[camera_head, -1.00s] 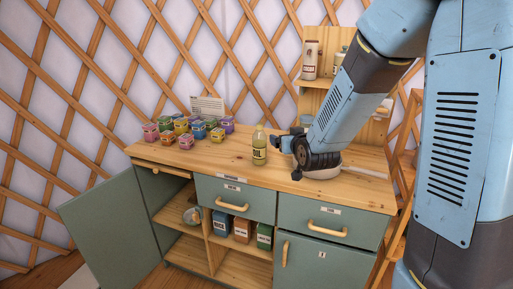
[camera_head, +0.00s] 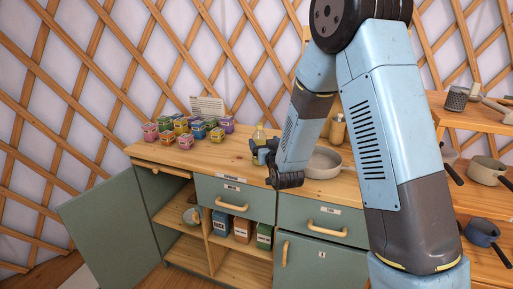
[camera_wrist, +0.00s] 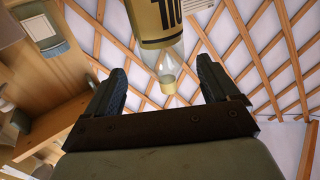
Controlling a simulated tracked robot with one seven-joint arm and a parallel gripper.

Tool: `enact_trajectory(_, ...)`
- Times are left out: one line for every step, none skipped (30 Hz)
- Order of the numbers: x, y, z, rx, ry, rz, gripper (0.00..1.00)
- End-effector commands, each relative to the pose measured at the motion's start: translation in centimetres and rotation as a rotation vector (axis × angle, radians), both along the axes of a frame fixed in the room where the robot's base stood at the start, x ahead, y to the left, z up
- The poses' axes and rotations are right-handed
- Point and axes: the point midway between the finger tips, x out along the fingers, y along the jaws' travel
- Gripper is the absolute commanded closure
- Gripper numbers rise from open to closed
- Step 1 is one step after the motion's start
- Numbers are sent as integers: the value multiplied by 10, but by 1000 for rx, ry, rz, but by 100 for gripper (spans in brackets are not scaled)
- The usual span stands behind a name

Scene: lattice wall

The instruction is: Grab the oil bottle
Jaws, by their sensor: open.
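The oil bottle (camera_head: 259,132) stands on the wooden counter in the head view; my gripper and arm hide its lower part. In the wrist view the bottle (camera_wrist: 168,57) shows its yellow label with dark letters, its clear neck and its cap, between and ahead of the two fingers. My gripper (camera_wrist: 160,85) is open, with one dark finger on each side of the bottle's neck area in the picture. In the head view my gripper (camera_head: 262,154) is in front of the bottle, low near the counter's front. I cannot tell whether the fingers touch it.
Several small coloured boxes (camera_head: 186,128) and a sign (camera_head: 207,106) stand on the counter to the left. A pan (camera_head: 322,163) sits right of my gripper. A cabinet door (camera_head: 115,222) hangs open at left. Shelves with pots (camera_head: 488,172) stand at right.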

Motion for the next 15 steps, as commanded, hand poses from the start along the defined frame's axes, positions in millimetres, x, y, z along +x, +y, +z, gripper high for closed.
enact_trajectory(7, 2, 0, 0, 0, 0, 12)
enact_trajectory(10, 3, 0, 0, 0, 0, 12)
enact_trajectory(14, 4, 0, 0, -1, 0, 12)
enact_trajectory(16, 5, 0, 0, 0, 0, 12)
enact_trajectory(18, 5, 0, 0, 0, 0, 12)
enact_trajectory(19, 6, -1, 0, 1, 0, 12)
enact_trajectory(20, 6, 0, 0, 1, 0, 12)
enact_trajectory(21, 7, -1, 0, 1, 0, 12)
enact_trajectory(23, 7, -1, 0, 1, 0, 12)
enact_trajectory(25, 8, -1, 0, 0, 1, 12)
enact_trajectory(28, 9, -1, 0, 0, 1, 12)
enact_trajectory(32, 11, -2, 0, 0, 1, 12)
enact_trajectory(36, 13, -3, 0, 0, 1, 12)
enact_trajectory(40, 15, -4, 0, 0, 1, 12)
enact_trajectory(46, 17, -5, 0, 1, 1, 12)
